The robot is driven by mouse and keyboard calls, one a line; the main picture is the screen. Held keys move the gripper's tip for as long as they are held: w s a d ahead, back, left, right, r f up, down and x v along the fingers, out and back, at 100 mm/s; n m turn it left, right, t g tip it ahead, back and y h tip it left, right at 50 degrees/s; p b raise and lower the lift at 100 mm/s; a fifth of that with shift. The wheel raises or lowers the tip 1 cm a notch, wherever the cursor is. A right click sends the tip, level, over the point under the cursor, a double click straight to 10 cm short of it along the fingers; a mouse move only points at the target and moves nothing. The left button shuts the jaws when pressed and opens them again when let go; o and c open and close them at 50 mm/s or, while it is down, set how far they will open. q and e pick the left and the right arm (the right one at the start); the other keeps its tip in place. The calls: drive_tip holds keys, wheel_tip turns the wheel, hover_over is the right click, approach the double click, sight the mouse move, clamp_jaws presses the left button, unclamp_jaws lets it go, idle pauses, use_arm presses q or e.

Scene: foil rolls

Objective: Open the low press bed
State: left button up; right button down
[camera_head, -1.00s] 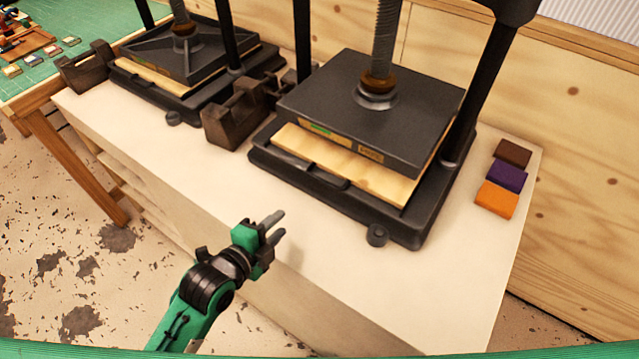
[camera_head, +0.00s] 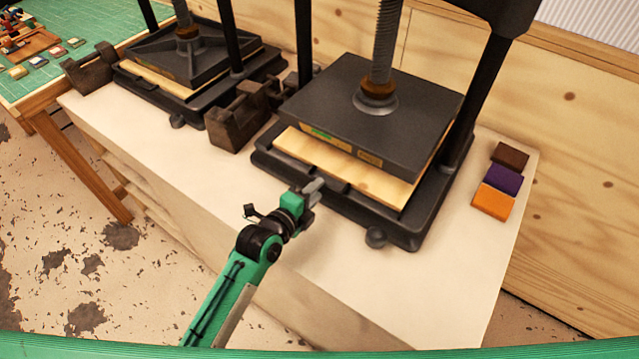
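The nearer press has a black bed (camera_head: 400,229) low on the white bench, with a dark handle (camera_head: 327,177) on its front edge. A pale wooden board (camera_head: 362,174) lies on the bed under the raised black plate (camera_head: 375,115). My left gripper (camera_head: 316,190) is just in front of the handle, its fingers pointing toward the bed. The fingers overlap in this view, so their gap and any contact with the handle cannot be made out. My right gripper is out of view.
A second press (camera_head: 190,55) stands at the back left. Dark brackets (camera_head: 238,117) sit between the presses. Orange (camera_head: 493,202), purple and brown blocks lie at the right on the white bench (camera_head: 440,290). The bench front is clear.

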use_arm(q)
drive_tip(key=shift+x, duration=1.25)
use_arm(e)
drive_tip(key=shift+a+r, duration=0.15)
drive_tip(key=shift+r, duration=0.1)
use_arm(q)
drive_tip(key=shift+c, duration=0.2)
clamp_jaws()
drive_tip(key=shift+s+a, duration=0.1)
